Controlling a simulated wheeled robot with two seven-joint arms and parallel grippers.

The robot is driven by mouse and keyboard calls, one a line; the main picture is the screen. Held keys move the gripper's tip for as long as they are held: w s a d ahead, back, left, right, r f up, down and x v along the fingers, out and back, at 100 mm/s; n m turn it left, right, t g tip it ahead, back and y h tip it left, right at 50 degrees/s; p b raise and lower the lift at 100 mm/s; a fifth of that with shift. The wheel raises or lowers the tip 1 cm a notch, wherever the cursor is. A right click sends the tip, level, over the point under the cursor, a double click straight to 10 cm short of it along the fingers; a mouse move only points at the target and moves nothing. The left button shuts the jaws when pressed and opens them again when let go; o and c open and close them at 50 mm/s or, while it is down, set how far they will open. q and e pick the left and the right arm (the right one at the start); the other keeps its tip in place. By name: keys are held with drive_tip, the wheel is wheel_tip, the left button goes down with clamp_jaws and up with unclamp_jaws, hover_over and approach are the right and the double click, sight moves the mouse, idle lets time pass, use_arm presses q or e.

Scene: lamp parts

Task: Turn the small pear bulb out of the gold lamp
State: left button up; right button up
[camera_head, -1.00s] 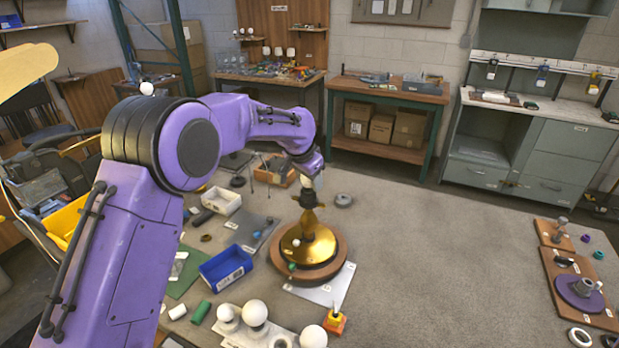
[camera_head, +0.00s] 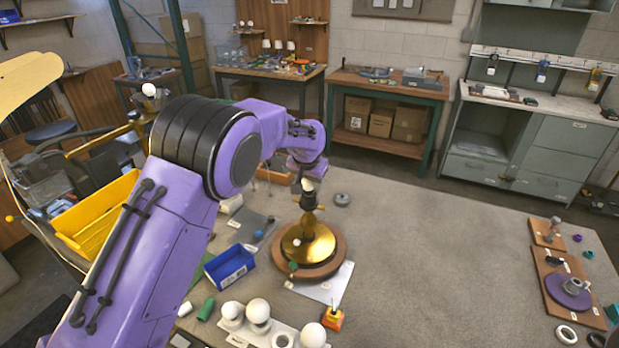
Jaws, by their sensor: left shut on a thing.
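The gold lamp (camera_head: 309,240) stands upright on a round wooden base (camera_head: 332,264), with a dark socket at its top. The small pear bulb (camera_head: 308,184) shows as a small white shape at the socket. My left arm comes in from the left, and my left gripper (camera_head: 307,178) points down over the lamp top, shut on the bulb. The fingertips are small and partly hidden by the wrist. Whether the bulb still sits in the socket cannot be told at this size. My right gripper is not in view.
A blue bin (camera_head: 230,267) stands left of the lamp. Large white globe bulbs (camera_head: 258,311) stand in a holder at the front. A small orange and yellow object (camera_head: 333,319) stands near them. A grey ring (camera_head: 342,199) lies behind the lamp. The table's right middle is clear.

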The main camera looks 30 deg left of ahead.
use_arm(q)
drive_tip(key=shift+r+n+y, duration=0.1)
drive_tip(key=shift+n+y, duration=0.2)
drive_tip(key=shift+n, duration=0.2)
drive_tip(key=shift+n+g+y, duration=0.3)
drive_tip(key=shift+n+g, duration=0.1)
drive_tip(key=shift+n, duration=0.7)
drive_tip(key=shift+a, duration=0.1)
drive_tip(key=shift+n, duration=0.3)
drive_tip(key=n, duration=0.2)
drive_tip(key=n+g+y, duration=0.1)
drive_tip(key=n, duration=0.1)
drive_tip(key=shift+n+g+y, duration=0.3)
drive_tip(key=shift+n, duration=0.1)
drive_tip(key=shift+n+g, duration=0.3)
drive_tip(key=shift+n, duration=0.4)
drive_tip(key=n+g, duration=0.1)
drive_tip(key=n, duration=0.2)
drive_tip(key=n+g, duration=0.1)
drive_tip(key=n, duration=0.3)
drive_tip(key=shift+s+a+g, duration=0.1)
drive_tip(key=shift+s+g, duration=0.05)
drive_tip(key=shift+g, duration=0.25)
